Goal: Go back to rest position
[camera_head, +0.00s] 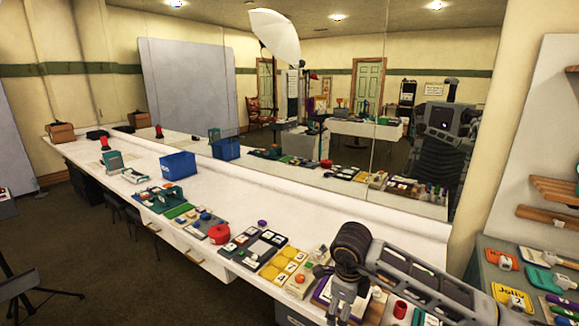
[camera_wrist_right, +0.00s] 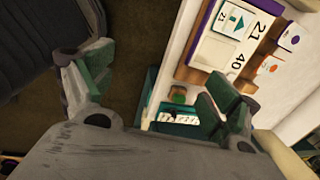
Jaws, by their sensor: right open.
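My right arm comes in from the lower right in the head view, and its gripper (camera_head: 343,300) hangs over the near end of the white counter (camera_head: 125,204). In the right wrist view my right gripper (camera_wrist_right: 150,85) has its two green-padded fingers spread wide, with nothing between them. Beyond the fingers show the dark floor and the counter's edge, with cards marked 21 and 40 (camera_wrist_right: 232,45) in a wooden holder to the right. My left gripper is not in the head view.
Trays and game pieces line the counter, with a red tape roll (camera_head: 219,234) and a blue bin (camera_head: 178,165) further back. A mirror (camera_head: 330,110) runs behind it. Wooden shelves (camera_head: 555,188) and a sign table (camera_head: 500,262) stand at the right.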

